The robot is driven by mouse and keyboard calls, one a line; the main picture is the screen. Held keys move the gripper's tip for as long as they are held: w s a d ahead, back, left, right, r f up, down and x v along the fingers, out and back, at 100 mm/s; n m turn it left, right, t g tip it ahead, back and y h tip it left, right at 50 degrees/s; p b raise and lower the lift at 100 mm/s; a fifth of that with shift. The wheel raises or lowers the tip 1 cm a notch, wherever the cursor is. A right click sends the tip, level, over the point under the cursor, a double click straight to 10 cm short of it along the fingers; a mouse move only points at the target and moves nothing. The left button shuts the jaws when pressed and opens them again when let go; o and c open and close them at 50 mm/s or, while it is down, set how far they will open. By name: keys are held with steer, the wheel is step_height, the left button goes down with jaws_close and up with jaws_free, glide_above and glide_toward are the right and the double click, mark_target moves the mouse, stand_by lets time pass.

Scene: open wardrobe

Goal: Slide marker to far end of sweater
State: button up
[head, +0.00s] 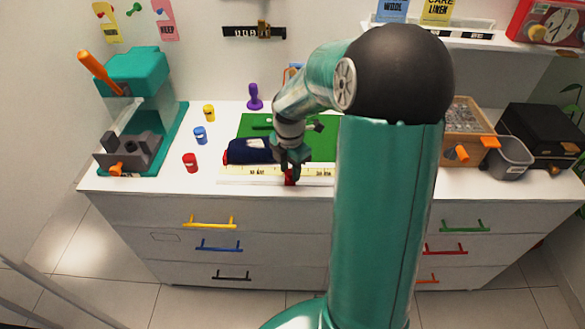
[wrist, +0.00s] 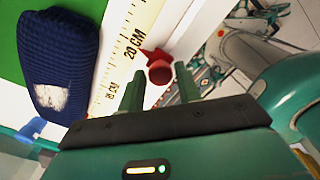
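A navy blue knitted sweater (head: 248,150) with a whitish patch lies folded on a green mat (head: 318,147); it shows at left in the wrist view (wrist: 58,62). A pale yellow ruler (head: 242,172) runs along its near side, with a 20 CM mark in the wrist view (wrist: 128,45). The red marker (head: 289,178) is at the ruler, right of the sweater in the head view. In the wrist view the red marker (wrist: 159,72) shows between and just beyond the fingertips. My gripper (wrist: 158,80) is open; contact with the marker cannot be told.
Yellow (head: 209,113), blue (head: 200,135) and red (head: 190,162) small pieces stand left of the mat. A teal machine (head: 139,75) stands at far left. A wooden box (head: 466,117) and grey bin (head: 509,160) are at right. My arm hides part of the counter.

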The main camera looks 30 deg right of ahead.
mark_target(290, 172)
steer(key=shift+o, duration=1.1)
step_height(290, 172, up, 14)
steer(key=shift+f, duration=0.1)
steer(key=s+a+r+m+t, duration=0.2)
steer(key=s+a+m, duration=0.6)
steer(key=m, duration=0.2)
steer(key=s+a+r+m+t, duration=0.3)
steer(key=s+a+m, duration=0.6)
steer(key=m, duration=0.1)
steer(key=shift+s+t, duration=0.2)
steer(key=shift+t, duration=0.1)
